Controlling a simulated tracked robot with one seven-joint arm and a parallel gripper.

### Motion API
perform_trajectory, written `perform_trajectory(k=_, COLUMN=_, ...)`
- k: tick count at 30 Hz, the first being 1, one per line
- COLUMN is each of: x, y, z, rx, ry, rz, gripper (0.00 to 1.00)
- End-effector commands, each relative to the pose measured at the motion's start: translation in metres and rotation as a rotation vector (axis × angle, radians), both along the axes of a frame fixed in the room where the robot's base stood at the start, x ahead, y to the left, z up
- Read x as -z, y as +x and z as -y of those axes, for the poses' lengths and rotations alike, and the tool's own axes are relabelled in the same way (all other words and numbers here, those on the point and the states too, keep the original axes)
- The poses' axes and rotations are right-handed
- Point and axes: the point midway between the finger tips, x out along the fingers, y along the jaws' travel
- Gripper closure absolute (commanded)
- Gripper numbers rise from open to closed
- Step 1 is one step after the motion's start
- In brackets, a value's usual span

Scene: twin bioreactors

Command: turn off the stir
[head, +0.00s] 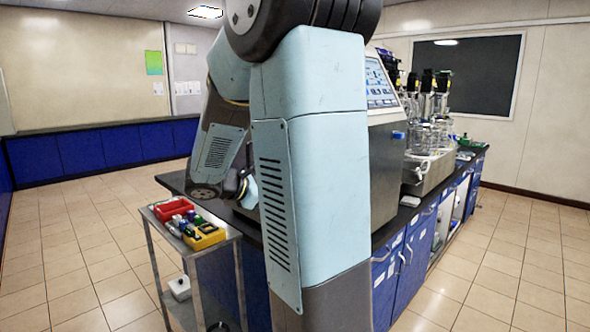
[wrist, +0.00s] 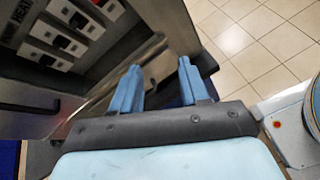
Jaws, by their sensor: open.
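In the wrist view a dark control panel (wrist: 22,75) fills the upper left. It carries white switch plates with dark rockers, such as one switch (wrist: 68,43). The lettering is tilted and partly cut off, so I cannot tell which switch is the stir or how it is set. My gripper (wrist: 158,78) is open and empty, its two blue fingers apart. It is to the right of the switches, and I see no contact with them. In the head view my arm hides the gripper's fingertips and the panel.
The grey bioreactor unit (head: 384,165) with a touchscreen (head: 378,82) stands on a dark-topped bench. Glass vessels (head: 428,135) stand behind it. A metal cart (head: 170,252) holds a red tray (head: 172,209) and a yellow rack (head: 207,236). Tiled floor is open at left and right.

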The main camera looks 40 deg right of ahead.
Motion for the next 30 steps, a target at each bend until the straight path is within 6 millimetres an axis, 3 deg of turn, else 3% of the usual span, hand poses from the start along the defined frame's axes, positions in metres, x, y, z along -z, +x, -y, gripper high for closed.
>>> perform_trajectory(k=6, x=-0.015, y=0.051, z=0.015, rx=-0.142, ry=-0.285, rz=-0.240, gripper=0.55)
perform_trajectory(k=12, x=-0.028, y=0.080, z=0.016, rx=-0.212, ry=-0.442, rz=-0.361, gripper=0.55)
perform_trajectory(k=20, x=-0.031, y=0.088, z=0.027, rx=-0.227, ry=-0.482, rz=-0.392, gripper=0.55)
perform_trajectory(k=30, x=-0.031, y=0.092, z=0.084, rx=-0.225, ry=-0.480, rz=-0.391, gripper=0.55)
